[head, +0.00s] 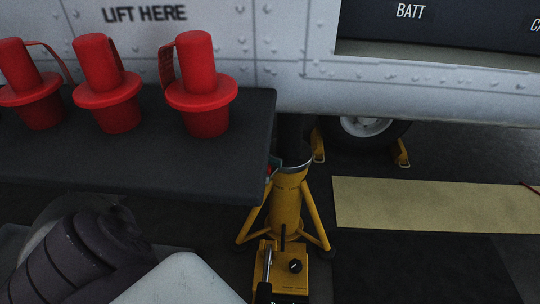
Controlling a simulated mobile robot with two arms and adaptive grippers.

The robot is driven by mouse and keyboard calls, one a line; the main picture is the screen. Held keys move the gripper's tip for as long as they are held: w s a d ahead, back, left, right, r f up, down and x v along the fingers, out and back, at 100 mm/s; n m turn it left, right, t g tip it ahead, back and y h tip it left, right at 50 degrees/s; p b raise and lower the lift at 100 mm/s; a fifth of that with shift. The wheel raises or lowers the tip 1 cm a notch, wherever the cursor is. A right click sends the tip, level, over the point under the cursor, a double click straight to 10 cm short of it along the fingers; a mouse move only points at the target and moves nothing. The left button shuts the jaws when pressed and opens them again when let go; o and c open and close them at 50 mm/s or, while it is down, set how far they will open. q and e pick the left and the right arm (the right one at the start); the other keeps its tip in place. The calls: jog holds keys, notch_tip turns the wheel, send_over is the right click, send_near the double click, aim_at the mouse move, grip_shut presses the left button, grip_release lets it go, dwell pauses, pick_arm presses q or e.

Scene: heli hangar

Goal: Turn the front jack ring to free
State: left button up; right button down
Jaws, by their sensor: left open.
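The front jack (286,205) is a yellow tripod stand under the aircraft's pale riveted side, right of the dark shelf. Its ring (293,161) is a grey metal collar at the top of the yellow body, around a dark column. A small red mark shows beside the ring at the shelf edge. The shelf hides part of the ring's left side, and its setting cannot be read. My left gripper (118,222) is dark, at the lower left, below the shelf and apart from the jack. It is open; its fingertips are hard to make out. My right gripper is not in view.
A dark shelf (150,165) bearing red plugs (206,85) juts in at the left, close above my left arm. A yellow pump box (285,272) with lever and knob stands before the jack. A wheel (365,128) with yellow chocks and a beige floor strip (430,204) lie right.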

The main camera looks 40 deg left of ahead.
pick_arm(q)
jog(key=v, duration=0.6)
jog(key=shift+a+g, duration=0.3)
jog(key=shift+a, duration=0.05)
jog(key=shift+w, duration=0.1)
dwell(0.4)
